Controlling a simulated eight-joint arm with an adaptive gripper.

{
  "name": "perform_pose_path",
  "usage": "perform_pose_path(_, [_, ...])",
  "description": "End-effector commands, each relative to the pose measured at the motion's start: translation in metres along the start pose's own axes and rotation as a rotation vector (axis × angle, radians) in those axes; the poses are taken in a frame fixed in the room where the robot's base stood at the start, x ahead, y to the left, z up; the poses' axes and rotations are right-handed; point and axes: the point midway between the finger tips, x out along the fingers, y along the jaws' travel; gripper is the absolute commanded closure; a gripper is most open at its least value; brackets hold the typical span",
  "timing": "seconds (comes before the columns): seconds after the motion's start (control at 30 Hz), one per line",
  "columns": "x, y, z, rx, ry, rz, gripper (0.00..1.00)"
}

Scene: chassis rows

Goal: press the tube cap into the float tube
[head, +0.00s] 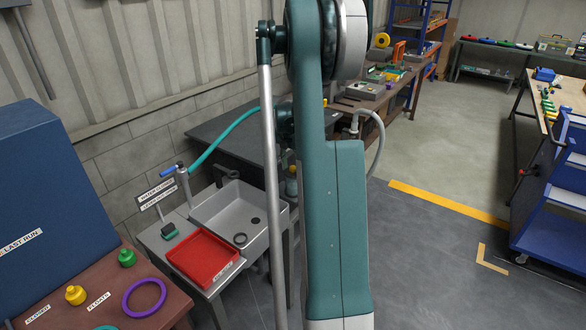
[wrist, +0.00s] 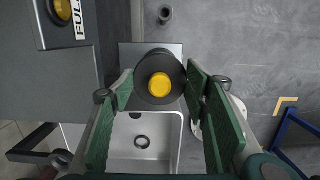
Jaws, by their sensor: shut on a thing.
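In the wrist view my gripper (wrist: 160,83) has its two green pads shut on a dark grey round piece (wrist: 159,61) with a yellow round centre (wrist: 160,85). I see it end-on above the sink. It may be the float tube with a yellow float inside, or the cap; I cannot tell which. A small dark cylinder-like piece (wrist: 165,14) shows beyond it, and I cannot tell if it is the cap. In the head view my arm hides the gripper and what it holds.
The grey sink (head: 222,207) with a dark ring (head: 240,239) stands beside a red tray (head: 203,258). Yellow (head: 76,295) and green (head: 127,257) knobs and a purple ring (head: 144,297) lie on the left bench. A blue trolley (head: 551,219) stands right; the middle floor is clear.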

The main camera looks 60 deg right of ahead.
Motion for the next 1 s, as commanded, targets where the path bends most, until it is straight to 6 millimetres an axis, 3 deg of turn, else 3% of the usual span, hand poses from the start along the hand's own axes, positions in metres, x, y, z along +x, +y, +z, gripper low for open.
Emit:
perform_pose_path(0.47, [0.0106,0.0,-0.0012,0.0,0.0,0.0,0.67])
perform_pose_path(0.5, [0.0105,0.0,-0.0012,0.0,0.0,0.0,0.52])
perform_pose_path(0.6, [0.0101,0.0,-0.0012,0.0,0.0,0.0,0.38])
perform_pose_path(1.0, [0.0087,0.0,-0.0011,0.0,0.0,0.0,0.37])
